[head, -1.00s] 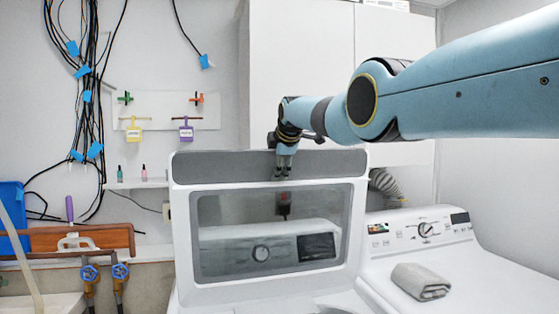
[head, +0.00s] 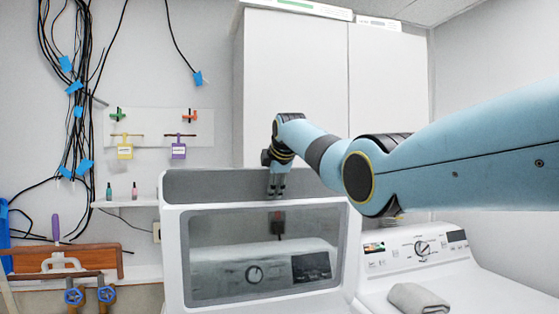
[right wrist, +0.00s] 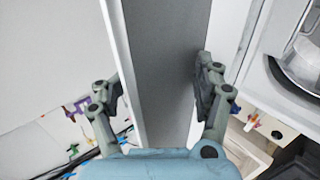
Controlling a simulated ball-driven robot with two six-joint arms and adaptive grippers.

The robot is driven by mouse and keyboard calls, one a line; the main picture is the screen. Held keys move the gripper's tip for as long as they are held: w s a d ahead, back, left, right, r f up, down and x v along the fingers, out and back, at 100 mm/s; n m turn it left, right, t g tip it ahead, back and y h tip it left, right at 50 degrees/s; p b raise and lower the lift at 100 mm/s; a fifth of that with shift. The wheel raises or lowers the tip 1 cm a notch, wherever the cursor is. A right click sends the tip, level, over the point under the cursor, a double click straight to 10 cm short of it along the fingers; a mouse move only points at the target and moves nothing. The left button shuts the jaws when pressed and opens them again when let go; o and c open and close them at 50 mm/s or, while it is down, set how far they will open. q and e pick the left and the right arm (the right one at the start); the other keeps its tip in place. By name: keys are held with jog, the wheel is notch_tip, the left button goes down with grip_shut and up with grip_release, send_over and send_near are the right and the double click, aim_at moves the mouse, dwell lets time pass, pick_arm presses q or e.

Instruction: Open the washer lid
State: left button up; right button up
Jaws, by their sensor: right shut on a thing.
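The washer lid (head: 172,250) stands raised and steeply tilted, with a white frame, a dark window and a grey top strip (head: 220,186). A control panel with a knob shows in the window. My right gripper (head: 276,190) is at the middle of the lid's top edge. In the right wrist view, the grey edge of the lid (right wrist: 165,60) lies between the fingers of my right gripper (right wrist: 158,90), shut on it. The washer's lower body is cut off by the bottom of the head view. My left gripper is out of view.
A second white machine (head: 480,285) stands to the right with a folded grey towel (head: 418,298) on it. White cabinets (head: 295,95) rise behind the lid. Pipes with blue valves (head: 74,296) and hanging cables (head: 75,110) are at the left.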

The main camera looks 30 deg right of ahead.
jog(key=v, duration=1.1)
jog(key=shift+s, duration=0.25)
jog(key=shift+c, duration=0.3)
